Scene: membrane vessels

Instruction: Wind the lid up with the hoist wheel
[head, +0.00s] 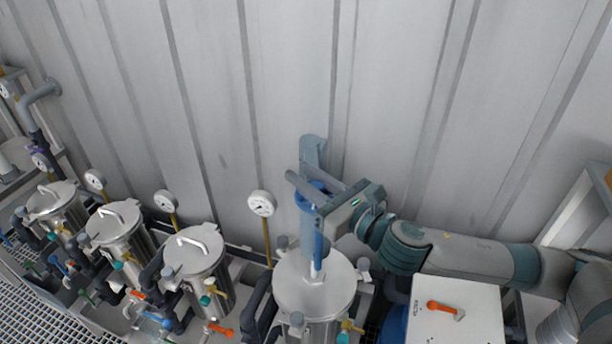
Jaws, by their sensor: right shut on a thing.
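The hoist wheel (305,203) is blue and partly hidden behind my right gripper. It sits high above the nearest steel vessel, by a grey-blue hoist post (313,150). My right gripper (312,196) comes in from the right and is shut on the wheel. A blue upright (318,246) runs down below the wheel toward the lid's handle. The lid (298,284) is a round, shiny steel disc on the nearest vessel. I cannot tell whether there is a gap under it. My left gripper is not in view.
Several more lidded steel vessels stand in a row to the left, such as this one (192,252), with gauges, pipes and coloured valves. A gauge (262,204) stands just left of the hoist. A white box (455,308) with an orange handle stands below my right arm. A corrugated wall closes the back.

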